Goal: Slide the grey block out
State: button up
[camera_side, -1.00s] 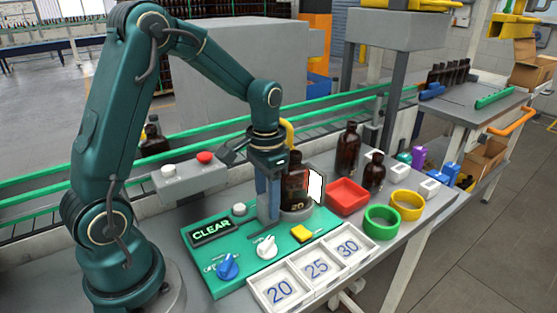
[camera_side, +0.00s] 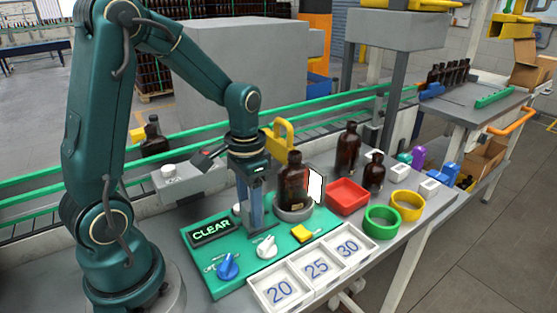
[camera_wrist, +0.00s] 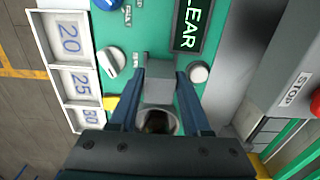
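The grey block (camera_wrist: 158,88) sits between the two blue fingers of my gripper (camera_wrist: 160,80) in the wrist view, over the green panel (camera_wrist: 128,45). In the side view my gripper (camera_side: 251,220) points down onto the green panel (camera_side: 205,262), and the grey block (camera_side: 263,238) shows low beside the fingers, partly hidden. An amber bottle (camera_side: 293,183) stands upright in a round grey holder (camera_side: 294,214) to the right of the gripper. The holder's rim (camera_wrist: 175,124) lies below the block in the wrist view.
The panel has a lit CLEAR display (camera_side: 211,231), a blue knob (camera_side: 228,266), a white knob (camera_side: 267,247) and a yellow piece (camera_side: 302,233). A tray marked 20, 25, 30 (camera_side: 298,292) lies in front. A red tray (camera_side: 347,196) and more bottles (camera_side: 347,150) stand right.

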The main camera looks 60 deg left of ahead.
jog(key=shift+o, duration=1.2)
jog(key=shift+r, duration=2.6)
jog(key=shift+d+r, duration=0.1)
jog(key=s+d+r+t, duration=0.5)
jog(key=s+d, duration=0.2)
jog(key=shift+s+d+r+t, duration=0.15)
jog(key=shift+d+t, duration=0.05)
jog(key=shift+t, duration=0.1)
